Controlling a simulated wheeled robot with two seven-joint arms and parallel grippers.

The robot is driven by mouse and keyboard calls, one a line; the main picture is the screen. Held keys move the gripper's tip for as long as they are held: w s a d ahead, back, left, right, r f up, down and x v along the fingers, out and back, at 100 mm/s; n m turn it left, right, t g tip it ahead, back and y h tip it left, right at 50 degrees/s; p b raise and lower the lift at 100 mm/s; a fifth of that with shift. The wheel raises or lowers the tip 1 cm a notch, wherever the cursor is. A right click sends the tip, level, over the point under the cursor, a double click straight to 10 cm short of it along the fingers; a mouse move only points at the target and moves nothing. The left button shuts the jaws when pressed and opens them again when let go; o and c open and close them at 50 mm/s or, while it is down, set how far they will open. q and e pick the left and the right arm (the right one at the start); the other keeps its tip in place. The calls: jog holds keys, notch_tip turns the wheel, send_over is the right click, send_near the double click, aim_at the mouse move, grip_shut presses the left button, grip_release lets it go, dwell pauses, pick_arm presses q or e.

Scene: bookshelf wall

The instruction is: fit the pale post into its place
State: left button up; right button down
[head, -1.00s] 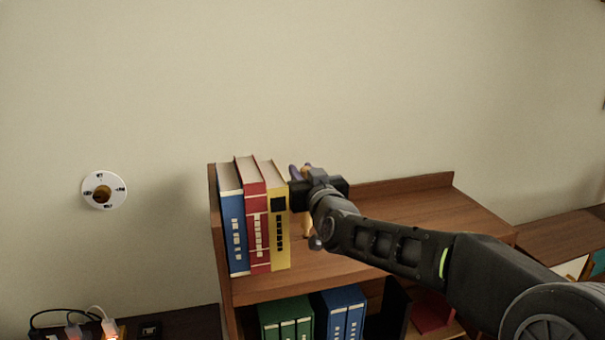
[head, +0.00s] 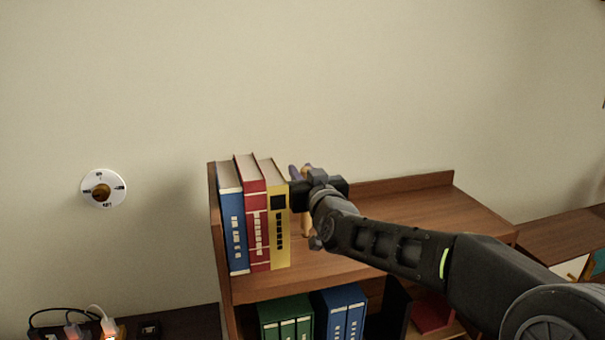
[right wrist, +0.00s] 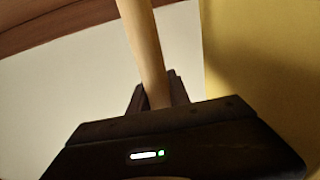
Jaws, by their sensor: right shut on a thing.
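The pale post (head: 307,226) stands about upright by the yellow book on the top of the bookshelf (head: 400,212). It also shows as a long tan rod in the right wrist view (right wrist: 143,42). My right gripper (head: 301,180) is shut on the post, and its two dark fingers (right wrist: 158,96) flank it in the wrist view. The gripper and wrist hide much of the post in the head view. I cannot tell whether its lower end touches the shelf, and I cannot make out its fitting place. My left gripper is not in view.
Blue (head: 233,225), red (head: 255,220) and yellow (head: 280,225) books stand close at the left of my gripper. The shelf top is clear at the right. A round white dial (head: 103,188) is on the wall.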

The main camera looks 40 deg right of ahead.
jog(key=shift+f+b, duration=1.35)
jog(key=shift+b, duration=0.25)
dwell(2.6)
jog(key=c, duration=1.1)
grip_release()
jog(key=shift+c, duration=0.2)
jog(key=b+v, duration=0.1)
jog(key=v, duration=0.7)
jog(key=shift+w, duration=0.1)
